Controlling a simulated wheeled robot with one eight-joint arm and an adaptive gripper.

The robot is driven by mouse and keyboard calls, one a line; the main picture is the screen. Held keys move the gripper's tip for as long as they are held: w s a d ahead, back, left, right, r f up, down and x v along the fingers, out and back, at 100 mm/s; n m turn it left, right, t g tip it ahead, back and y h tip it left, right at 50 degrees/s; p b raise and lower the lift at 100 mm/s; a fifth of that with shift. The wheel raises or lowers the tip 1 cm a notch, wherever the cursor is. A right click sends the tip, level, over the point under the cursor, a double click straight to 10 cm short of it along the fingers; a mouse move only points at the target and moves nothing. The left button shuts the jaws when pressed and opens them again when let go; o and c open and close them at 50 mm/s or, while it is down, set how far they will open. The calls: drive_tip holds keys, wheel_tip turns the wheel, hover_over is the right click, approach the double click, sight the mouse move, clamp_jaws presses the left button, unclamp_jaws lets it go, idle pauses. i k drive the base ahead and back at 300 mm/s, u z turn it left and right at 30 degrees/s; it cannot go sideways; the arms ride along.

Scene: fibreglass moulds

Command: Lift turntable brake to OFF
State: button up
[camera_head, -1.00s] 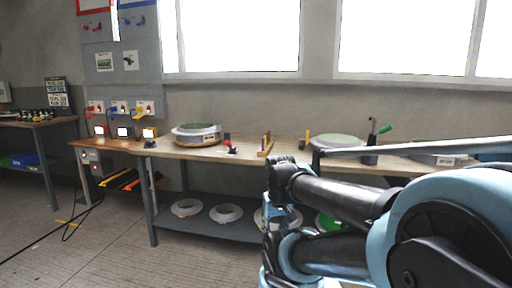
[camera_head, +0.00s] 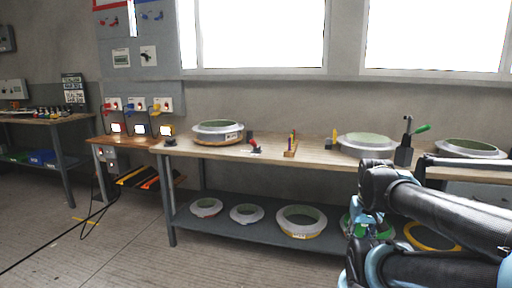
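A round mould with a green top (camera_head: 218,130) sits on a wooden-edged round base, which looks like the turntable, on the left half of the long bench. A small red-handled lever (camera_head: 254,146) stands on the bench just right of it. It may be the brake, but it is too small to read its position or any label. My dark and blue arm fills the lower right, well right of the lever. I cannot make out my gripper's fingers in this view.
The long wooden bench (camera_head: 320,157) also bears a wooden rack (camera_head: 291,145), another round mould (camera_head: 366,143) and a green-handled lever device (camera_head: 405,150). More ring moulds lie on the lower shelf (camera_head: 228,222). The floor (camera_head: 130,255) at left front is clear except for cables.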

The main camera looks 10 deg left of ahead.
sight(252, 142)
drive_tip(key=z, duration=0.05)
drive_tip(key=i, duration=1)
drive_tip(key=u, duration=0.05)
